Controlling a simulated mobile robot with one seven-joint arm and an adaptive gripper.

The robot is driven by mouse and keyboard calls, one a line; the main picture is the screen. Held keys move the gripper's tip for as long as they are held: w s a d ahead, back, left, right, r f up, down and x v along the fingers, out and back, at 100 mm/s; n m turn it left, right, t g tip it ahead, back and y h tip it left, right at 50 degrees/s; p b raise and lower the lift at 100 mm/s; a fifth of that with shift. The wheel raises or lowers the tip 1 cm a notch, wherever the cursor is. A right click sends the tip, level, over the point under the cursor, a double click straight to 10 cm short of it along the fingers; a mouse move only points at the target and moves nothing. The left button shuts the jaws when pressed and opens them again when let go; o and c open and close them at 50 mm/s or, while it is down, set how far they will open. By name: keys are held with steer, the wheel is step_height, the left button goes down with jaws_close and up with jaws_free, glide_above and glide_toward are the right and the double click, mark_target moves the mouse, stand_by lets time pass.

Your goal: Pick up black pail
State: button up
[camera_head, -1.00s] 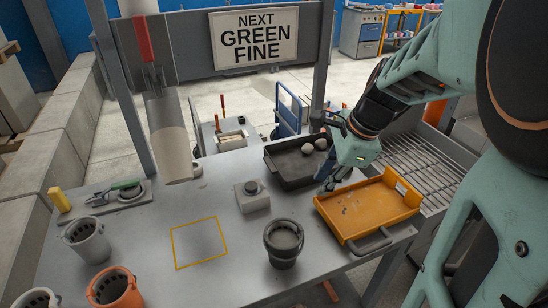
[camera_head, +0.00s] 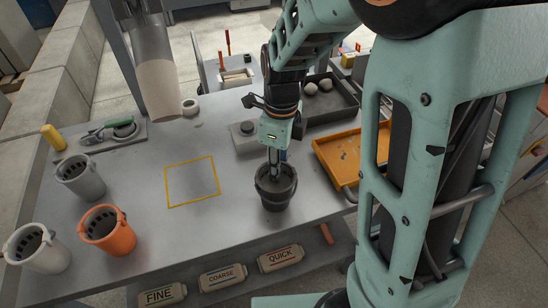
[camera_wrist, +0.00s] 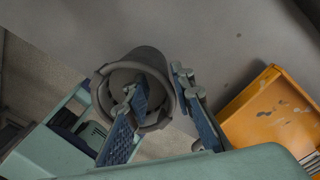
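The black pail (camera_head: 276,194) stands upright on the grey table near its front edge. My gripper (camera_head: 276,176) points down at the pail, its fingertips at the pail's mouth. In the wrist view the pail (camera_wrist: 150,60) lies beneath my gripper (camera_wrist: 165,112). One blue-padded finger is over or inside the opening and the other is outside the wall on the right. The fingers are apart with the pail's rim between them. I cannot tell whether either finger touches the wall.
An orange tray (camera_head: 343,180) is close right of the pail; a dark tray (camera_head: 347,108) with pale lumps is behind. A grey block (camera_head: 240,143) stands behind the pail. Orange (camera_head: 107,234) and grey pails (camera_head: 80,180) stand at left. The yellow-outlined square (camera_head: 168,190) is empty.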

mark_target(280, 188)
steer(key=shift+d+f, duration=0.15)
steer(key=shift+f, duration=1.4)
steer(key=shift+d+f, duration=0.15)
steer(key=shift+f, duration=1.35)
jaws_close()
steer(key=shift+r, duration=0.1)
